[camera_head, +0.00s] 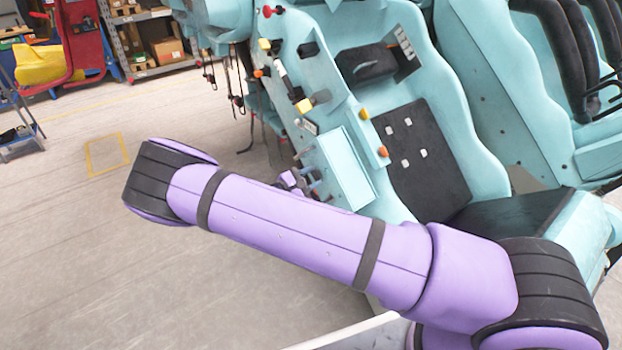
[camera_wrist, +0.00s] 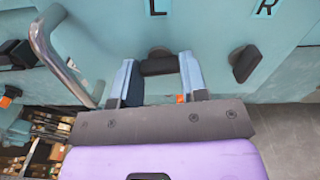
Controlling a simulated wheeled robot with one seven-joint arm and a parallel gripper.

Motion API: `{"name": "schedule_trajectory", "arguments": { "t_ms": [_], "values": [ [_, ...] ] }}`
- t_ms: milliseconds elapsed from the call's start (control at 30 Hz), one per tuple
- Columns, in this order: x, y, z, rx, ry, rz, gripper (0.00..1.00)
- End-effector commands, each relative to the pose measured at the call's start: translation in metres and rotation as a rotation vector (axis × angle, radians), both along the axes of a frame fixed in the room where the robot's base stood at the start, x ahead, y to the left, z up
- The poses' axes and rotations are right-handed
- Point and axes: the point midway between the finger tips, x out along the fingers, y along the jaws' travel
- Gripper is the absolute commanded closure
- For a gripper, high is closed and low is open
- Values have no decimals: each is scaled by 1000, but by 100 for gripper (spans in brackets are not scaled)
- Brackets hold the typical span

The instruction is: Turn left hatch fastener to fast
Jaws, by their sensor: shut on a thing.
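The left hatch fastener (camera_wrist: 159,63) is a black knob under the letter L (camera_wrist: 157,6) on a light blue panel in the wrist view. Its bar lies roughly across the picture. My gripper (camera_wrist: 157,70) is shut on it, with one blue finger on each side of the bar. The right fastener (camera_wrist: 246,62), under the letter R (camera_wrist: 264,7), is tilted and free of the gripper. In the head view, my purple arm hides most of the gripper, and I cannot make out the fastener there.
A curved metal handle (camera_wrist: 62,56) stands out from the panel left of my gripper. The teal coaster car (camera_head: 480,90) carries several coloured knobs and black seats. Grey floor (camera_head: 90,250) is open on the left; shelves (camera_head: 150,40) stand behind.

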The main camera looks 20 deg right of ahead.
Motion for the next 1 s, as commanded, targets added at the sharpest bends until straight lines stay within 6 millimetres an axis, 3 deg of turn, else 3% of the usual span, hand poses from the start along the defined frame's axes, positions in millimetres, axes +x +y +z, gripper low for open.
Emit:
{"name": "schedule_trajectory", "arguments": {
  "t_ms": [333, 867, 900, 1000],
  "values": [
    [0, 1, -1, 44, -129, 3, 83],
    [0, 1, -1, 52, -150, 2, 83],
    [0, 1, -1, 52, -150, 2, 55],
    [0, 1, 0, 51, -150, 2, 34]
  ]
}}
